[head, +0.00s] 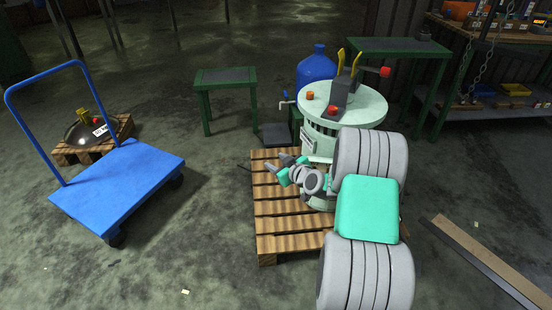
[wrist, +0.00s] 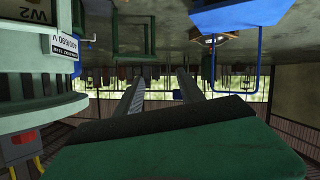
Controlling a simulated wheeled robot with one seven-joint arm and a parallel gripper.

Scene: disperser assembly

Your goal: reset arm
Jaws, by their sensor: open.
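My arm extends from the lower right of the head view, with its large grey joints and a teal link in front of the pale green machine. My gripper (head: 279,166) is at the arm's far end, just left of the machine and above the wooden pallet. In the wrist view two dark fingers of my gripper (wrist: 162,82) stand apart with nothing between them. The machine (head: 358,97) has a round top with red-orange parts and yellow prongs. Its lower right side is hidden behind my arm. The machine also fills the left of the wrist view (wrist: 35,100), close beside the gripper.
The pallet (head: 281,243) lies under the machine. A blue cart (head: 120,185) stands left, before a small pallet bearing a dark round part (head: 84,134). A green table (head: 225,77), blue drum (head: 316,68) and another table (head: 398,46) are behind. Floor between cart and pallet is clear.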

